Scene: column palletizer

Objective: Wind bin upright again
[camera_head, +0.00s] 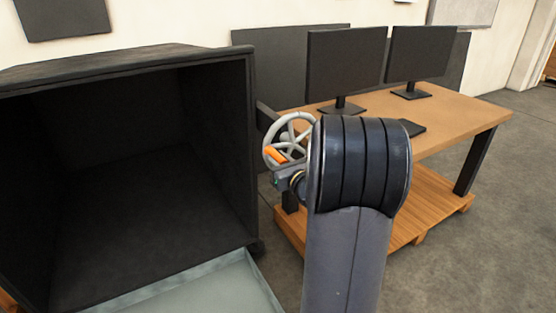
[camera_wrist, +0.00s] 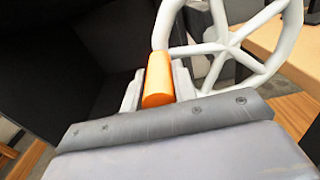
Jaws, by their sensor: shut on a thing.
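The dark bin (camera_head: 125,160) fills the left of the head view, tipped with its open mouth facing me; its inside looks empty. A pale handwheel (camera_head: 286,121) with spokes stands at the bin's right side. The wheel also shows in the wrist view (camera_wrist: 232,42). An orange handle (camera_wrist: 159,88) sits on the wheel's rim, at its lower left in the head view (camera_head: 275,156). My gripper (camera_wrist: 157,92) is shut on the orange handle, with one finger on each side of it. My arm hides part of the wheel's right side in the head view.
A wooden desk (camera_head: 455,122) with two monitors (camera_head: 345,62) stands behind and right of the wheel. A wooden pallet-like base (camera_head: 420,222) lies under it. A pale grey panel (camera_head: 205,288) lies below the bin's mouth. Concrete floor (camera_head: 490,230) is clear at the right.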

